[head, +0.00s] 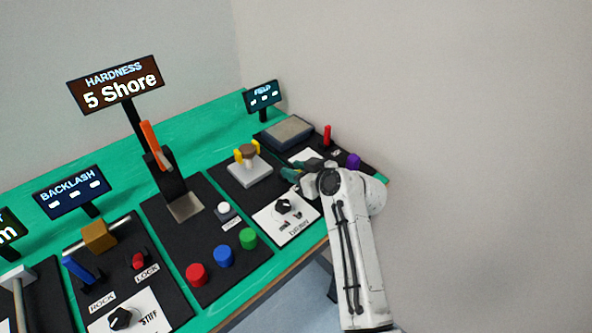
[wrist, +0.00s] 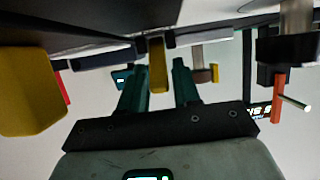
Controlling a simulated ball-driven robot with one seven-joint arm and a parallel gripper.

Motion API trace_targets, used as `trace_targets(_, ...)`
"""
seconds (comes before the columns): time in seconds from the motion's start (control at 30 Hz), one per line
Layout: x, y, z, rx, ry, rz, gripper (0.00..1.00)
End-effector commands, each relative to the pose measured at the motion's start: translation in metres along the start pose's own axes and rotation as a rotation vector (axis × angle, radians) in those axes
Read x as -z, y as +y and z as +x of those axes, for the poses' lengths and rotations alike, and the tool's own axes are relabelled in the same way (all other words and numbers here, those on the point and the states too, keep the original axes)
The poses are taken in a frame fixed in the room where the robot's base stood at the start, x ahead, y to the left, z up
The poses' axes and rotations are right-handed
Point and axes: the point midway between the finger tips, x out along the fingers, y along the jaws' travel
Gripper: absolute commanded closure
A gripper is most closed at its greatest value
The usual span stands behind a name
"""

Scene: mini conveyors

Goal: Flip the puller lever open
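A grey block with a brown round top (head: 248,150) and upright yellow pieces (head: 239,158) stands on a black panel in the head view. I cannot tell which piece is the puller lever. My gripper (head: 288,171) is right of this block, low over the panels, its dark green fingers pointing left. In the wrist view, which looks upside down, my gripper (wrist: 157,72) has its fingers apart. A yellow bar (wrist: 157,66) shows in the gap between them; I see no contact. A larger yellow piece (wrist: 28,90) is close at the left.
A white knob panel (head: 285,218) lies in front of my gripper. A purple knob (head: 353,160) and a red post (head: 327,135) stand behind my arm. The orange-lever tester (head: 165,160) stands left, also showing in the wrist view (wrist: 278,98). Red, blue and green buttons (head: 223,256) line the front.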

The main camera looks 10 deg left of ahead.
Motion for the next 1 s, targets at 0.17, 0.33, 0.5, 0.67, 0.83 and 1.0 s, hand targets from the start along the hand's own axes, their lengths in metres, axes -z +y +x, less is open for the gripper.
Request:
trace_targets(0.17,0.000,0.000,0.000,0.000,0.000,0.000,0.86)
trace_targets(0.33,0.000,0.000,0.000,0.000,0.000,0.000,1.00)
trace_targets(0.5,0.000,0.000,0.000,0.000,-0.004,0.000,1.00)
trace_targets(0.67,0.004,0.000,0.000,0.001,-0.034,0.000,1.00)
trace_targets(0.83,0.010,0.000,0.002,0.002,-0.115,-0.001,1.00)
trace_targets(1.0,0.016,0.001,0.005,0.001,-0.247,-0.003,1.00)
